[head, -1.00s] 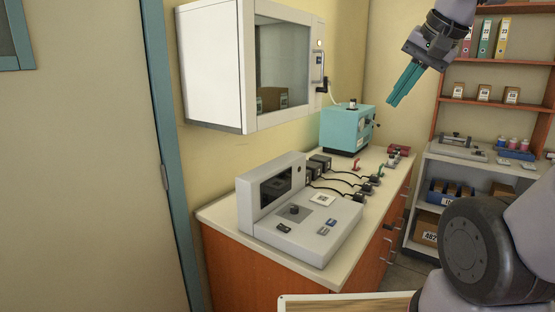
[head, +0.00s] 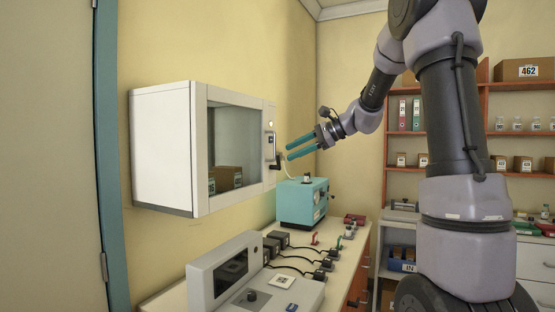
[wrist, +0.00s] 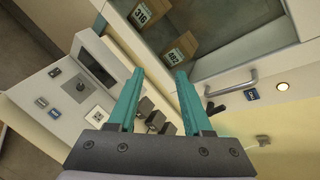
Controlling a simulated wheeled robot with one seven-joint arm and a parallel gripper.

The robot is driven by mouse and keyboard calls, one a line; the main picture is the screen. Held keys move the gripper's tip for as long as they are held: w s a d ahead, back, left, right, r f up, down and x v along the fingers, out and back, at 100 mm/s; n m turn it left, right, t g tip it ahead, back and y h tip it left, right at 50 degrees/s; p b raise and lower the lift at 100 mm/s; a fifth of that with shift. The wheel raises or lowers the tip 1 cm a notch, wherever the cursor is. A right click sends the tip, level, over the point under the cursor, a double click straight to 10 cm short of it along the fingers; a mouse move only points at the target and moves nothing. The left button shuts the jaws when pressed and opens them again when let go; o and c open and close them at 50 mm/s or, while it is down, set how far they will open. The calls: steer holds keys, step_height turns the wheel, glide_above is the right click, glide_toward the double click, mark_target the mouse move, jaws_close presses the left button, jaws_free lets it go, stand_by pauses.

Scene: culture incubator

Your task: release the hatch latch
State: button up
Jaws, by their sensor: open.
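The incubator (head: 163,150) is a white wall cabinet with a glass hatch, which looks shut. Its hatch has a metal bar handle (head: 269,147), also visible in the wrist view (wrist: 233,87). A small black latch (head: 276,162) sits at the lower end of the handle; in the wrist view the black latch (wrist: 214,108) lies right of my right finger. My gripper (head: 288,152) has teal fingers, open and empty, pointing left toward the hatch's handle edge. In the wrist view my gripper (wrist: 160,71) appears apart from the latch. Exact distance to the latch is hard to tell.
A teal machine (head: 303,203) stands on the counter below my gripper. A grey control unit (head: 225,272) and several black plugs with cables are on the counter. Boxes (head: 228,178) sit behind the glass. Shelves (head: 400,172) stand at the back right.

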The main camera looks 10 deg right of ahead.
steer(key=w+d+f+m+t+y, duration=0.2)
steer(key=w+d+m, duration=0.1)
steer(key=w, duration=0.7)
steer(key=m+t+y, duration=0.1)
steer(key=m+t, duration=0.2)
steer(key=m, duration=0.1)
glide_toward(279, 157)
steer(key=x, duration=1)
steer(key=shift+w+a, duration=0.15)
steer(key=shift+w, duration=0.2)
jaws_close()
